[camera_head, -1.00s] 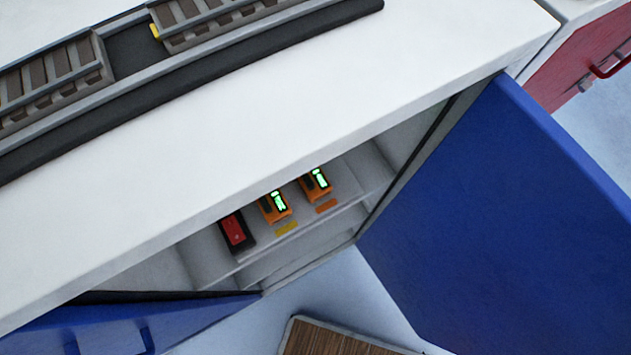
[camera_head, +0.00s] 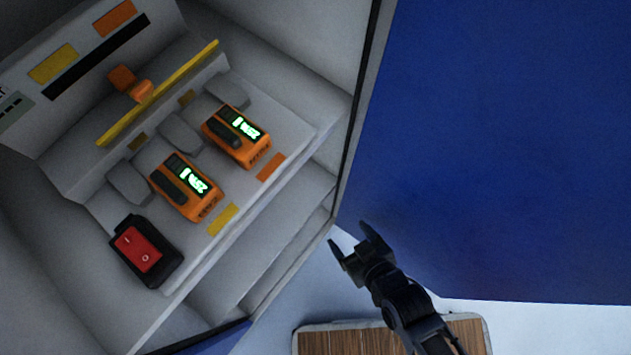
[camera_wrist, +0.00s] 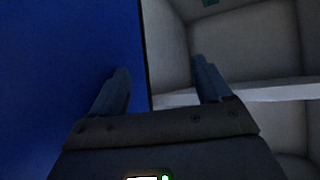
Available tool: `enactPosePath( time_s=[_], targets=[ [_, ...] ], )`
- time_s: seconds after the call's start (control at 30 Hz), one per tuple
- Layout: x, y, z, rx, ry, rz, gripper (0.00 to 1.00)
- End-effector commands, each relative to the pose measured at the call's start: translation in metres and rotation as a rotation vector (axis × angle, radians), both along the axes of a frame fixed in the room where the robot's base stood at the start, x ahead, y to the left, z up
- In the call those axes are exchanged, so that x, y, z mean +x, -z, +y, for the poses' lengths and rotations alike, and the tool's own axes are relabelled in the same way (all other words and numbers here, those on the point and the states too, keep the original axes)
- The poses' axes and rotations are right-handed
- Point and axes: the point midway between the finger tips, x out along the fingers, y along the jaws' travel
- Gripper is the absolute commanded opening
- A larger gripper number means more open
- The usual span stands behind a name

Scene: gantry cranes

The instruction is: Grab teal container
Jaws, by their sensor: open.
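No teal container is clear in the head view. My gripper (camera_head: 350,240) is open and empty in the head view, in front of the blue door's lower left corner. In the wrist view its two fingers (camera_wrist: 162,82) stand apart, one before the blue door and one before the cabinet's pale interior.
The open blue door (camera_head: 500,140) fills the right. Inside the cabinet, a sloped shelf holds two orange devices (camera_head: 187,187) (camera_head: 237,136) with lit green displays and a black-and-red switch (camera_head: 146,251). A yellow bar (camera_head: 160,92) lies behind them. A wood-topped piece (camera_head: 345,340) is below.

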Motion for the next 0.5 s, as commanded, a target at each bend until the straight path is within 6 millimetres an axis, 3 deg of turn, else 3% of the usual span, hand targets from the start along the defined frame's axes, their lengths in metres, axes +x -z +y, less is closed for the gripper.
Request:
enactPosePath(
  time_s=[0.03, 0.2, 0.33, 0.5],
  targets=[
    [0.016, 0.035, 0.018, -0.009, -0.038, 0.017, 0.78],
    [0.055, 0.108, 0.075, -0.047, -0.16, 0.089, 0.78],
    [0.077, 0.146, 0.118, -0.074, -0.247, 0.138, 0.78],
    [0.093, 0.172, 0.159, -0.1, -0.324, 0.18, 0.78]
  ],
)
